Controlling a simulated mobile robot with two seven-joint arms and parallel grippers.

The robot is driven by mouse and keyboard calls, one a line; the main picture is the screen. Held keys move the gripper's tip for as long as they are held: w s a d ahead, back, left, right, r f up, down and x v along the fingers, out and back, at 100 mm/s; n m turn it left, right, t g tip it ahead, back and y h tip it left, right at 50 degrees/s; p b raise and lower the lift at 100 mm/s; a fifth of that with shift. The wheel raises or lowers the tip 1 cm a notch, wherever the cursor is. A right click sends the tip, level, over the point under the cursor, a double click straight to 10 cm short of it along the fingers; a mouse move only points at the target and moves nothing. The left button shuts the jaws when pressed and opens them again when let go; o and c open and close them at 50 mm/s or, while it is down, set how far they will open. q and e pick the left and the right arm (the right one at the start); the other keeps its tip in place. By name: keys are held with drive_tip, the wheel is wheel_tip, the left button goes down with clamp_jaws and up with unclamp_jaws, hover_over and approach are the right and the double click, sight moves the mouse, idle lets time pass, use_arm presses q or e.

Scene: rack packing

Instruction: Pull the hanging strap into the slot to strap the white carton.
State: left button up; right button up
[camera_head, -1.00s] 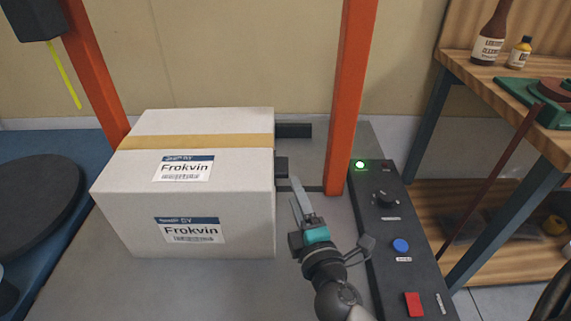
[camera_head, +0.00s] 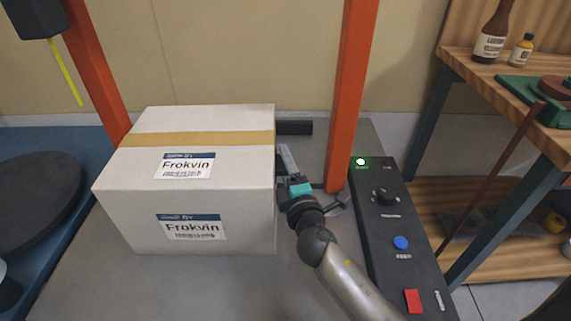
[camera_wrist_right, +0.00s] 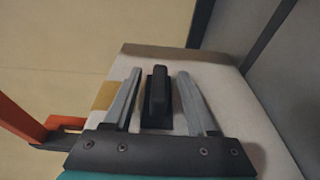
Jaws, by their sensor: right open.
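The white carton (camera_head: 120,211) stands on the grey table, with a tan tape band across its top and two Frokvin labels. It also shows in the right wrist view (camera_wrist_right: 238,98). A yellow strap (camera_head: 68,74) hangs free from a dark box at the upper left, behind the carton. My right gripper (camera_head: 286,160) is at the carton's right side. In the wrist view its open fingers (camera_wrist_right: 161,92) lie on either side of a dark block (camera_wrist_right: 158,96) by the carton; contact cannot be told. I cannot make out the slot.
Orange posts (camera_head: 350,90) rise at the carton's back left and right. A dark bar (camera_head: 294,128) lies behind the carton. A control panel (camera_head: 388,222) with a lit green lamp is at the right, near a wooden shelf (camera_head: 515,91) with bottles.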

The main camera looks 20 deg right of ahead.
clamp_jaws()
idle(0.3)
idle(1.0)
